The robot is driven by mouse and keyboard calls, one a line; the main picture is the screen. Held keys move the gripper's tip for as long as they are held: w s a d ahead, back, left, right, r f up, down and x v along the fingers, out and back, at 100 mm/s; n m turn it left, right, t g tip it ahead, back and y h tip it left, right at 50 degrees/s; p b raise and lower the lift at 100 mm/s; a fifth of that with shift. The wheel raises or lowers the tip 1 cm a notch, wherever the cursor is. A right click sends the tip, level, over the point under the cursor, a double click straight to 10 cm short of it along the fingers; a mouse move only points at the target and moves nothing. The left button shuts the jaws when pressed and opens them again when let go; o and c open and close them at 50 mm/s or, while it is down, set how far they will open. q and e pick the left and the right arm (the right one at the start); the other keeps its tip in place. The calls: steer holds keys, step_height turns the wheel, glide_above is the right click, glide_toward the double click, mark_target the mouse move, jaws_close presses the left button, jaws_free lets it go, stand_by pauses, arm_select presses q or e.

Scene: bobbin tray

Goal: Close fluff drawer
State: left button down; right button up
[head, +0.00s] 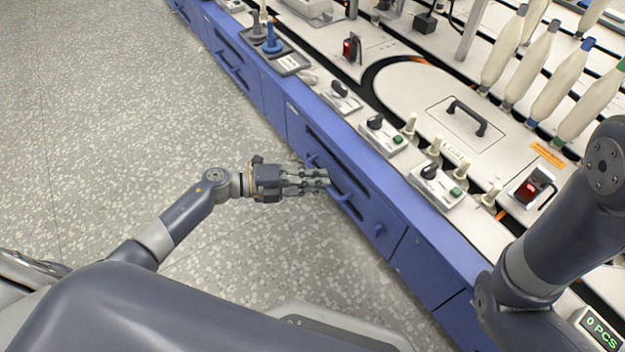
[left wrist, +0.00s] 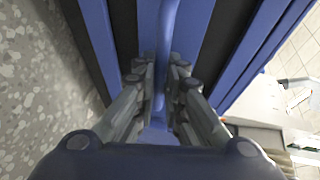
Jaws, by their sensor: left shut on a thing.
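The blue drawer front (head: 362,206) is in the side of the long blue cabinet, near the middle of the head view. Its blue bar handle (head: 341,196) sticks out toward the aisle. My left gripper (head: 325,180) reaches it from the left and is shut on the handle. In the left wrist view, the handle (left wrist: 163,65) runs between the two fingers of the gripper (left wrist: 160,80). Dark gaps show on both sides of the blue front there; how far the drawer stands out is hard to tell. My right gripper is out of view.
Above the drawer, the blue-edged machine top carries switch boxes (head: 384,135), white pegs and a red-lit device (head: 530,188). Another handle (head: 228,65) is farther along the cabinet. The speckled floor (head: 120,130) to the left is clear.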

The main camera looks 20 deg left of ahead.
arm_select(q)
steer(key=shift+w, duration=0.15)
steer(key=c, duration=1.7)
jaws_free()
steer(key=shift+d, duration=0.15)
steer(key=v, duration=1.2)
steer(key=shift+f, duration=0.1)
